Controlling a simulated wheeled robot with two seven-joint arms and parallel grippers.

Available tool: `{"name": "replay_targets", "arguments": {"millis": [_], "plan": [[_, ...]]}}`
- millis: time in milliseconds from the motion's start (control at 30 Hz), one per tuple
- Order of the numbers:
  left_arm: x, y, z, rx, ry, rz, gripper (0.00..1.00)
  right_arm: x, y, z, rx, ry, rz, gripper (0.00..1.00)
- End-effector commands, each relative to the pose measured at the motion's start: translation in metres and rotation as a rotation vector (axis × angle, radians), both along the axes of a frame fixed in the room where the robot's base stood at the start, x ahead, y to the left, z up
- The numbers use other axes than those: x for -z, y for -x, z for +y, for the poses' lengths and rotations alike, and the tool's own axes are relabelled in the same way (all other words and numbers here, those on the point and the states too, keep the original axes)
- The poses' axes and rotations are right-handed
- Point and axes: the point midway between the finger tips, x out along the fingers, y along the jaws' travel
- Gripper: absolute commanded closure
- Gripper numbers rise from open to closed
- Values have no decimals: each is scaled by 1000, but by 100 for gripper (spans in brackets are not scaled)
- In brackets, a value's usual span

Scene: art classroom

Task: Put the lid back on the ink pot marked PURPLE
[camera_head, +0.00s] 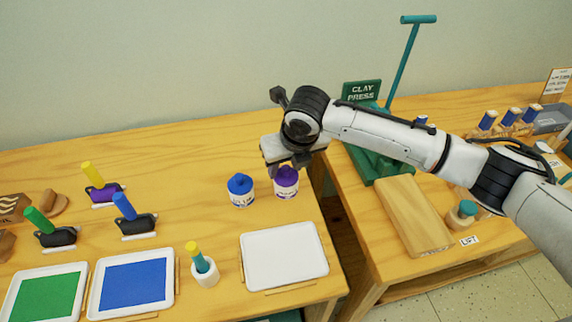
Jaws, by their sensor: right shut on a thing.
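The purple ink pot (286,188), a small white pot with a purple label band, stands upright near the right edge of the left table. A purple lid (286,173) is at its top, directly over the mouth; I cannot tell whether it is fully seated. My right gripper (283,167) reaches in from the right, points down and is shut on the purple lid. The wrist hides part of the lid. My left gripper is not in view.
A blue-lidded ink pot (241,190) stands close to the left of the purple one. A white tray (284,257) lies in front. A green clay press (378,160) and a wooden board (413,215) are on the right table, across a gap. The table behind the pots is clear.

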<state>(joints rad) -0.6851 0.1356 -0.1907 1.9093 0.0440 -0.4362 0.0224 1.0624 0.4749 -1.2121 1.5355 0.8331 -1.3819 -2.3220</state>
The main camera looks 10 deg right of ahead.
Motion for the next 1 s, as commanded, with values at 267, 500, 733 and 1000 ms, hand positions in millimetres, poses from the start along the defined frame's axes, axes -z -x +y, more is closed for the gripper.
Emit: {"name": "replay_targets", "arguments": {"millis": [267,500,733,1000], "plan": [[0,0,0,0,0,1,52,0,0,0,0,0,0,78],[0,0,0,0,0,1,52,0,0,0,0,0,0,41],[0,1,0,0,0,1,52,0,0,0,0,0,0,36],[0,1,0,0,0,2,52,0,0,0,0,0,0,17]]}}
